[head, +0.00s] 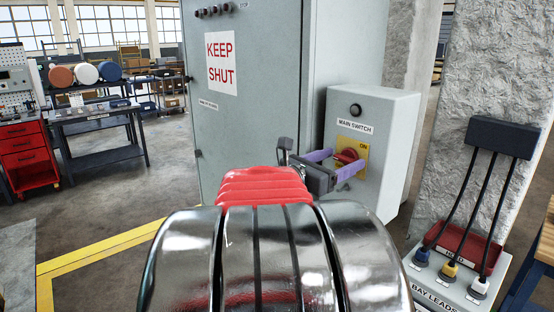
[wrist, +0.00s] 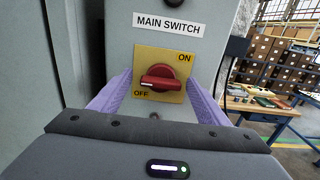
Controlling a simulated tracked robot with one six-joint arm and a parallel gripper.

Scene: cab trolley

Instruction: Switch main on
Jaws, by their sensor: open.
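The main switch is a red rotary knob (wrist: 159,77) on a yellow plate (wrist: 176,57), below a "MAIN SWITCH" label. In the wrist view its bar lies nearly level, with a white mark at its left end just above "OFF". "ON" is at the plate's upper right. The knob also shows in the head view (head: 347,156), on the front of a grey box (head: 376,107). My gripper (head: 335,163) is open, with one purple finger on each side of the knob. Whether either finger touches the knob I cannot tell.
A tall grey cabinet (head: 243,120) marked "KEEP SHUT" stands left of the switch box. A dark round button (head: 355,110) sits above the label. Cables run down to a "BAY LEADS" box (head: 436,276) at the right, beside a rough concrete pillar (head: 497,70).

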